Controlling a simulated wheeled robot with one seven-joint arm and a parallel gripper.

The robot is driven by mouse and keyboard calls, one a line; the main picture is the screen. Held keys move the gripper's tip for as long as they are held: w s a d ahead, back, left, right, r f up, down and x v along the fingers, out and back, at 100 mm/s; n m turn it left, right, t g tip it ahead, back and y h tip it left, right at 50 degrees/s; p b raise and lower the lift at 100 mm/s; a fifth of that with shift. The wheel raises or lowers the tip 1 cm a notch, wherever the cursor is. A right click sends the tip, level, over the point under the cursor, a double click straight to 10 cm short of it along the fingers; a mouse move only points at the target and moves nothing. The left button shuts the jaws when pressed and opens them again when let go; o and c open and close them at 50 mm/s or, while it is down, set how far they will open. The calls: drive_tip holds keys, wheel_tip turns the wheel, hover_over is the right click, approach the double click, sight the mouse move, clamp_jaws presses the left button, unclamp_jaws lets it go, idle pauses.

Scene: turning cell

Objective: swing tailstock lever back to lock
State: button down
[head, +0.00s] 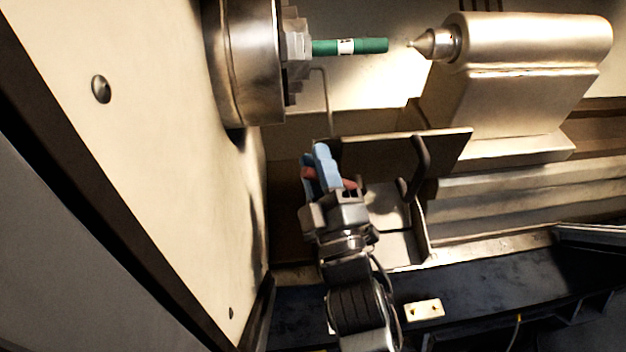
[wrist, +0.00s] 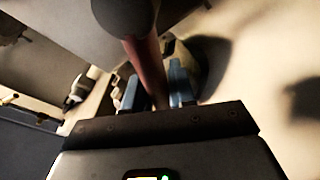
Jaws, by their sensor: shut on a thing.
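My gripper (head: 318,163) has blue fingers and is shut on a reddish rod (head: 348,184), the only lever-like part I see. In the wrist view the rod (wrist: 150,72) passes between the blue fingers of my gripper (wrist: 155,90) and carries a dark round knob (wrist: 122,14). Where the rod is mounted is hidden, so I cannot tell whether it joins the tailstock. The pale tailstock (head: 535,42) stands at the upper right in the head view. Its pointed center (head: 428,44) is a short gap from the green bar's end.
The green bar (head: 368,45) with a white band sits in the chuck (head: 296,48). A tray-like holder (head: 450,152) with a dark handle (head: 420,165) is just right of my gripper. A pale wall (head: 150,150) is close on the left. A small two-button plate (head: 424,309) is at the front.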

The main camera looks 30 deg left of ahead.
drive_tip(key=m+b, duration=0.1)
drive_tip(key=b, duration=0.2)
drive_tip(key=d+m+t+b, duration=0.1)
drive_tip(key=b, duration=0.1)
drive_tip(key=shift+w+r+m+h+b, duration=0.3)
drive_tip(key=shift+w+b, duration=0.05)
drive_tip(key=shift+b, duration=0.05)
drive_tip(key=shift+r, duration=0.2)
drive_tip(key=c, duration=1.1)
unclamp_jaws()
drive_tip(key=shift+o, duration=0.3)
drive_tip(key=shift+r, duration=0.2)
drive_tip(key=shift+r+p, duration=0.15)
drive_tip(key=shift+p, duration=0.8)
drive_tip(key=shift+a+n+p, duration=0.15)
drive_tip(key=shift+n+p, duration=0.25)
drive_tip(key=shift+p, duration=0.65)
